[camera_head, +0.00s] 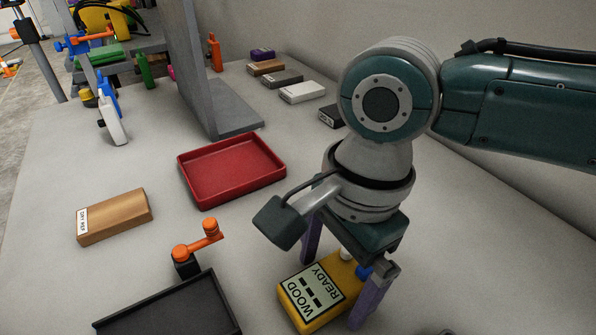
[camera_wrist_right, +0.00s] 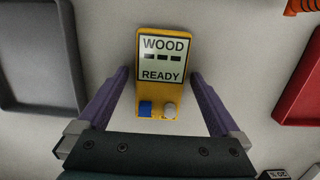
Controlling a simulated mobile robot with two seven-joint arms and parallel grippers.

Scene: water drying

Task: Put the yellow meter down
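The yellow meter (camera_head: 333,277) lies flat on the pale grey table, its screen facing up and reading "WOOD" and "READY". In the right wrist view the meter (camera_wrist_right: 185,100) shows a blue button and a white knob. My right gripper (camera_head: 336,290) is over the meter, pointing down, with its purple fingers spread. In the wrist view the fingers of this gripper (camera_wrist_right: 160,75) stand on either side of the meter, with visible gaps. My left gripper is not in view.
A red tray (camera_head: 187,171) lies behind and left. A brown block (camera_head: 115,215) is further left. A black tray (camera_head: 165,308) and an orange crank (camera_head: 197,241) are near front left. A dark grey tray (camera_wrist_right: 75,60) shows in the wrist view. A grey panel (camera_head: 190,70) stands behind.

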